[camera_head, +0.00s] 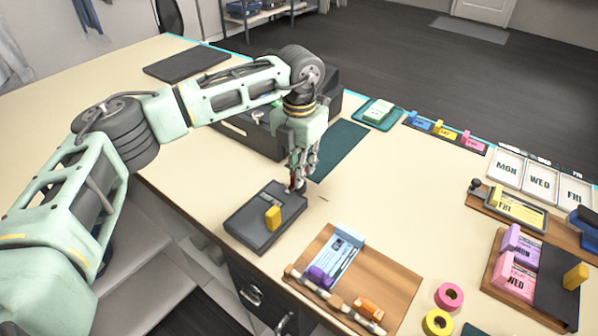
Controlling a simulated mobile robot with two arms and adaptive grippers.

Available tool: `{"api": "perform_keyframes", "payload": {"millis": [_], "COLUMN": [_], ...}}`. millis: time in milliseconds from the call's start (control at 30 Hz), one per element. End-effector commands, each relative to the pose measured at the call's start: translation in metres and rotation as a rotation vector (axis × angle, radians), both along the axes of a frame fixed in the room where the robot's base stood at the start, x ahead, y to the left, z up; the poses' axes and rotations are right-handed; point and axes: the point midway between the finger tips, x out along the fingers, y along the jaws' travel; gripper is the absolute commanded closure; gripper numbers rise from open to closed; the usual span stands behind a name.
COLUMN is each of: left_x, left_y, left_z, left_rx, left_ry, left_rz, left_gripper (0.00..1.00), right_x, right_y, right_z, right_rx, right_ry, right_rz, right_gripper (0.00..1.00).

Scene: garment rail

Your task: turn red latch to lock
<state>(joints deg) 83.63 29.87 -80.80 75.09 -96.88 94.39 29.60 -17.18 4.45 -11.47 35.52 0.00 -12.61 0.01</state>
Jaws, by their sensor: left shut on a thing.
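My left gripper (298,184) points down at the far right corner of a dark grey flat box (250,222). A small patch of red, the red latch (291,184), shows between and beside the fingertips. The fingers are shut on it and hide most of it, so I cannot tell which way it is turned. A yellow block (273,218) stands upright on the front right part of the box top. My right gripper is not in view.
A larger dark case (240,140) stands behind the gripper, next to a dark green mat (340,150). A wooden tray (385,270) with cards lies to the front right. Pink tape (449,296) and yellow tape (438,322) lie near it.

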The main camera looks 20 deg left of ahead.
Motion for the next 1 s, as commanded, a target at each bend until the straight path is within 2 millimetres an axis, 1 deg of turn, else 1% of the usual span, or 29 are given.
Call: {"api": "perform_keyframes", "payload": {"millis": [33,300,767,800,1000], "left_x": [0.0009,0.0008,0.0009,0.0009,0.0006], "left_y": [-0.0001,-0.0003,-0.0004,-0.0004,-0.0003], "left_z": [0.0003,0.0013,0.002,0.002,0.0012], "left_rx": [-0.001,-0.001,0.0,0.0,0.0], "left_ry": [-0.004,-0.004,-0.004,-0.004,-0.003], "left_rz": [-0.021,-0.093,-0.106,-0.106,-0.104], "left_gripper": [1.0,1.0,1.0,0.84,0.67], "right_x": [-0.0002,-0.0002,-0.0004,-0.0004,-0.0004], "right_y": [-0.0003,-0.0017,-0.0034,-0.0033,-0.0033], "right_z": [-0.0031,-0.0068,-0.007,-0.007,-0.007], "right_rx": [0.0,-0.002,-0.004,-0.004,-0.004], "right_ry": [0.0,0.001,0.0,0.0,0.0], "right_rz": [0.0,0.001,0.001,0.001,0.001], "right_gripper": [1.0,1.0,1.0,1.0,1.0]}}
